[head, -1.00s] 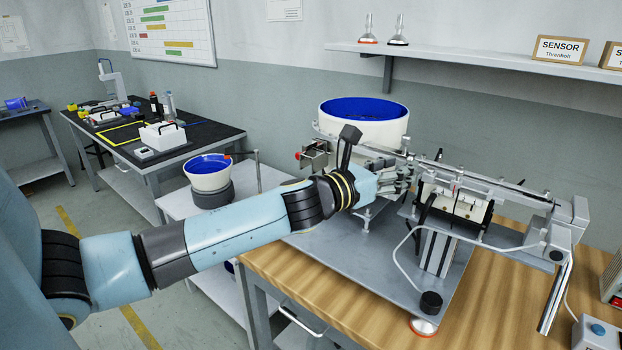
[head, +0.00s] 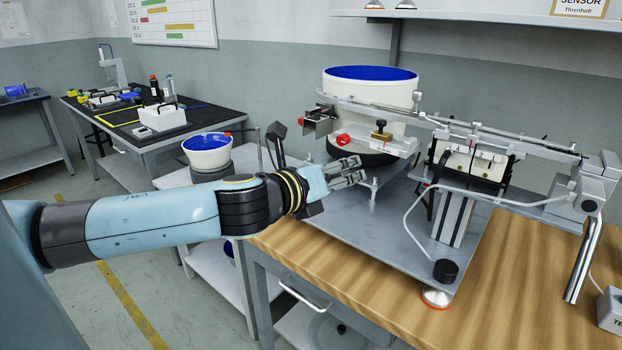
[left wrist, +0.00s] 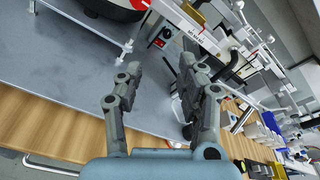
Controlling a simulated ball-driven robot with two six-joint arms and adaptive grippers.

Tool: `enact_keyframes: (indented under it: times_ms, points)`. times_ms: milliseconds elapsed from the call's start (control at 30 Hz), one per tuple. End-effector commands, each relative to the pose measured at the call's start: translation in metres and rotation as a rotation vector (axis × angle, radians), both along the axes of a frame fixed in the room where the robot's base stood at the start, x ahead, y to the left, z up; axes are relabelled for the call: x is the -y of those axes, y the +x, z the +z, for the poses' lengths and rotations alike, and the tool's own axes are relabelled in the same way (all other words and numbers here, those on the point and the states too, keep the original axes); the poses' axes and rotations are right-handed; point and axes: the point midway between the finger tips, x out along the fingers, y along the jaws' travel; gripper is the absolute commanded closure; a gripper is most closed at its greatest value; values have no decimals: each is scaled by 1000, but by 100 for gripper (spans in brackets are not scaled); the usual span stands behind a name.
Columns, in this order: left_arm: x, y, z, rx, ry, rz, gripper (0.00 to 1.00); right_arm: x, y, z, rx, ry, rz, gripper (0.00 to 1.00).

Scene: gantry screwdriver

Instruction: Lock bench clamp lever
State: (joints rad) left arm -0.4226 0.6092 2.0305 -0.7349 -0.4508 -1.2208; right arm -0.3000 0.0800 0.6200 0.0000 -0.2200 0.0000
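I cannot tell for sure which part is the bench clamp lever. My left gripper (head: 348,172) is below and in front of this plate, apart from it and above the grey base plate. In the left wrist view the two fingers of my left gripper (left wrist: 166,82) are wide apart with nothing between them; the brass part (left wrist: 197,17) shows beyond them. My right gripper is not in view.
The large white bowl (head: 370,95) with a blue inside stands behind the gripper. A long rail (head: 470,127) runs right from it. A white cable loops over the grey base plate (head: 400,222). The wooden bench top (head: 500,285) is clear at the front.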

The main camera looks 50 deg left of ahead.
Motion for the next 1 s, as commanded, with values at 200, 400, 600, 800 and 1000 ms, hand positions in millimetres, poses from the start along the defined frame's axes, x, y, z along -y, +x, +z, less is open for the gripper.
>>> enact_keyframes:
  times_ms: [200, 400, 600, 800, 1000]
  points:
    - [-11, -14, -46, -48, -246, 139, 62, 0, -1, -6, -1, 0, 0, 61]
    - [-16, -30, -87, -85, -460, 273, 62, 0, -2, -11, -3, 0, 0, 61]
    - [-17, -44, -120, -111, -627, 384, 62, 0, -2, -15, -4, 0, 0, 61]
    - [-16, -53, -138, -124, -714, 448, 62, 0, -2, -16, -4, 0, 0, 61]
    - [-16, -55, -141, -127, -732, 462, 62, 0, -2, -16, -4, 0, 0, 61]
